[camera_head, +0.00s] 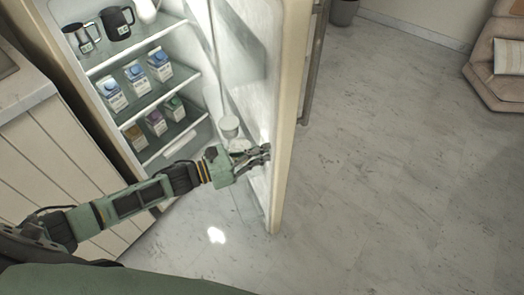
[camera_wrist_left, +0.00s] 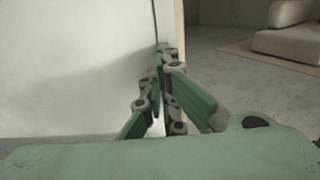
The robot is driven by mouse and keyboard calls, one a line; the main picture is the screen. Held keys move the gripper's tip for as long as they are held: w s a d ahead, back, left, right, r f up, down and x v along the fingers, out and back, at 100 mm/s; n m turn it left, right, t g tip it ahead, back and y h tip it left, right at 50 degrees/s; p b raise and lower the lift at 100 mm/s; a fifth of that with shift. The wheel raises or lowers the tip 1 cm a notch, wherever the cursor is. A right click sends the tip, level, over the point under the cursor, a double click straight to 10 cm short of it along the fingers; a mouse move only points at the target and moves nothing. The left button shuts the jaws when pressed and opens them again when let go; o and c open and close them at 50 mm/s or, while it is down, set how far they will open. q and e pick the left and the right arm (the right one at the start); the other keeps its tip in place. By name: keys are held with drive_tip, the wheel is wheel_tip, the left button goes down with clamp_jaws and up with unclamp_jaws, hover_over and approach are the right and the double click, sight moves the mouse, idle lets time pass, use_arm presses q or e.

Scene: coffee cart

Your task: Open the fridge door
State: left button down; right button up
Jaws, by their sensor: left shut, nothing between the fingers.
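The fridge (camera_head: 152,161) stands at the upper left in the head view with its lit interior showing. Its door (camera_head: 287,120) is swung wide open, cream on the edge and pale on the inner face. My left gripper (camera_head: 266,153) is at the inner face of the door, near its free edge, shut and empty. Whether it touches the door is hard to tell. In the left wrist view the closed fingers (camera_wrist_left: 164,62) are in front of the pale door panel (camera_wrist_left: 75,65), close to its edge. My right gripper is not in view.
Fridge shelves hold dark jugs (camera_head: 116,22) and several cartons (camera_head: 159,64). A white container (camera_head: 229,126) shows beside the door. A panelled counter (camera_head: 52,150) stands at the left. The marble floor (camera_head: 400,170) right of the door is clear, up to a cushioned seat (camera_head: 492,70).

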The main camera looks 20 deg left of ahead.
sight(273, 151)
use_arm(q)
drive_tip(key=shift+d, duration=0.1)
drive_tip(key=shift+n+t+y, duration=0.5)
drive_tip(key=shift+t, duration=0.1)
drive_tip(key=x, duration=0.4)
drive_tip(key=shift+s+d, duration=0.1)
drive_tip(key=shift+d, duration=0.4)
drive_tip(key=w+d+n+t+y+b, duration=0.3)
drive_tip(key=w+d+y+b, duration=0.3)
drive_tip(key=w+d, duration=0.6)
drive_tip(key=w+n+b, duration=0.1)
drive_tip(key=w+b, duration=0.1)
drive_tip(key=shift+w+n+t+b, duration=0.3)
drive_tip(key=shift+w+t, duration=0.1)
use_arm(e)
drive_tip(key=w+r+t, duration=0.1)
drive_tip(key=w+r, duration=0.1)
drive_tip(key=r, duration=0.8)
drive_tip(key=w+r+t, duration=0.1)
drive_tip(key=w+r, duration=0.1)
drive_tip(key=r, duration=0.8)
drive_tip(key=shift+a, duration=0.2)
use_arm(q)
drive_tip(key=shift+d, duration=0.15)
